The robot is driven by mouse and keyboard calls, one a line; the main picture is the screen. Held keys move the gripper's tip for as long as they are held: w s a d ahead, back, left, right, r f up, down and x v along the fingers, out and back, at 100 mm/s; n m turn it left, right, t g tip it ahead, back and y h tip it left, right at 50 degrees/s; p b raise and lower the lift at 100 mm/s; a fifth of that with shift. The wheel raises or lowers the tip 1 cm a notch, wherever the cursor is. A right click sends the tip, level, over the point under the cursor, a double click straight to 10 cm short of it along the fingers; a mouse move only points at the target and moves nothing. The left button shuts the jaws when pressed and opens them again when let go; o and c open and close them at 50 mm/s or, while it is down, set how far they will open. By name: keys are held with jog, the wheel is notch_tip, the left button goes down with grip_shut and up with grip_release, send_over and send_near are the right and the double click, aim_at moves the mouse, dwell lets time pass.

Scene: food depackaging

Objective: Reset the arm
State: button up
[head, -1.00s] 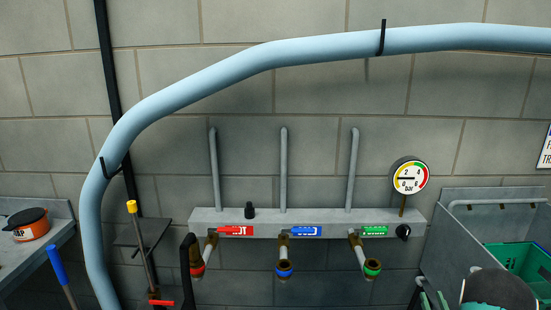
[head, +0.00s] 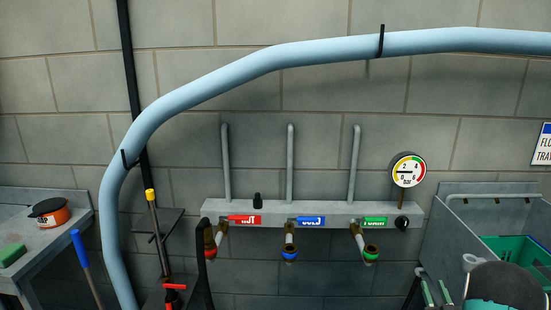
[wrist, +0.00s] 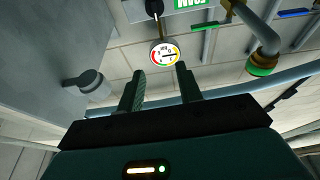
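My gripper (wrist: 160,90) shows in the wrist view with its two dark fingers apart and nothing between them. It is open and empty. The wrist view looks upside down at the wall, with the pressure gauge (wrist: 164,53) showing beyond the fingertips. In the head view, my gripper (head: 432,293) shows only partly at the lower right, beside my dark rounded arm part.
A wall manifold (head: 330,212) carries red, blue and green taps. The gauge (head: 408,170) stands above its right end. A grey sink (head: 460,225) with a green crate (head: 520,250) is at right. A bench (head: 60,236) with an orange tub (head: 48,212) is at left. A pale blue hose (head: 230,75) arches across.

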jog(key=w+a+r+m+g+h, duration=0.1)
jog(key=w+a+r+g, duration=0.2)
jog(key=r, duration=0.4)
jog(key=w+a+r+g+h, duration=0.1)
jog(key=a+r+g, duration=0.1)
jog(key=a+r, duration=0.35)
jog(key=s+a+r+g, duration=0.3)
jog(key=s+a+r, duration=0.2)
jog(key=s+a+g+y, duration=0.1)
jog(key=s+a+g, duration=0.1)
jog(key=s+a, duration=0.4)
jog(key=s+a+n+g+y, duration=0.1)
jog(key=s+a+g, duration=0.2)
jog(key=s, duration=0.9)
jog(key=s+a+r+g+y, duration=0.1)
jog(key=s+a+g, duration=0.2)
jog(key=s+a, duration=0.6)
jog(key=shift+s+y, duration=0.25)
jog(key=shift+y, duration=0.05)
